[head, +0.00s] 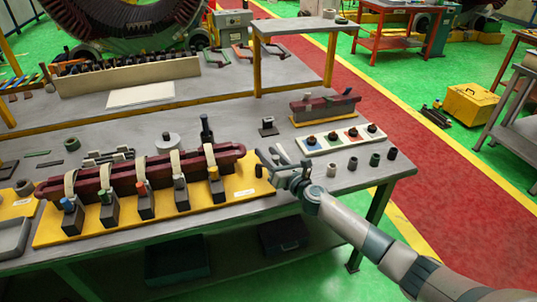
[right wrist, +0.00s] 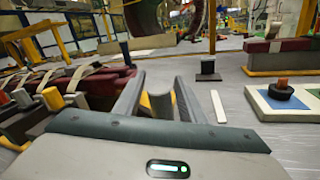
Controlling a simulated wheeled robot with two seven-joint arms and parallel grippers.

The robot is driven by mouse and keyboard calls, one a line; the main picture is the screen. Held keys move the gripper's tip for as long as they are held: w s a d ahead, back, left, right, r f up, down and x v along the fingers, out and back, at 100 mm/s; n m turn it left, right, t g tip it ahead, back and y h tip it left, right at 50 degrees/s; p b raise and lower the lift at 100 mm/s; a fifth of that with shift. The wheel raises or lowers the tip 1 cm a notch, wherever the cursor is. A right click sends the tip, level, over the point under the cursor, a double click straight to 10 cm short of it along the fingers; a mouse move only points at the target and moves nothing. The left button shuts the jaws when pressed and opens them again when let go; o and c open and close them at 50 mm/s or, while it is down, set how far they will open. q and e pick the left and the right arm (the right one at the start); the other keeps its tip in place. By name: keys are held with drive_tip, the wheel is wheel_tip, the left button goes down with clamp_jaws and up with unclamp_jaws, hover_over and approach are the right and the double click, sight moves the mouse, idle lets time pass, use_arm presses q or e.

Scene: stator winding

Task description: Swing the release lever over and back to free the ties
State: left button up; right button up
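A dark red bar (head: 140,178) lies along a yellow base plate (head: 150,222), with several cream ties (head: 176,165) over it. Grey blocks (head: 146,203) with coloured knobs stand along its front. The bar and ties also show at left in the right wrist view (right wrist: 88,80). I cannot tell for sure which part is the release lever. My right gripper (head: 272,160) is just beyond the plate's right end. In the right wrist view its two fingers are apart, with a grey post (right wrist: 161,104) showing between them; I see no contact. My left gripper is not in view.
A pale tray with coloured knobs (head: 330,141) lies right of my gripper, with several small cylinders (head: 353,163) in front. A small dark stand (head: 267,127) and a black upright piece (head: 206,129) are behind.

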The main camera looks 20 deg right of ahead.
clamp_jaws()
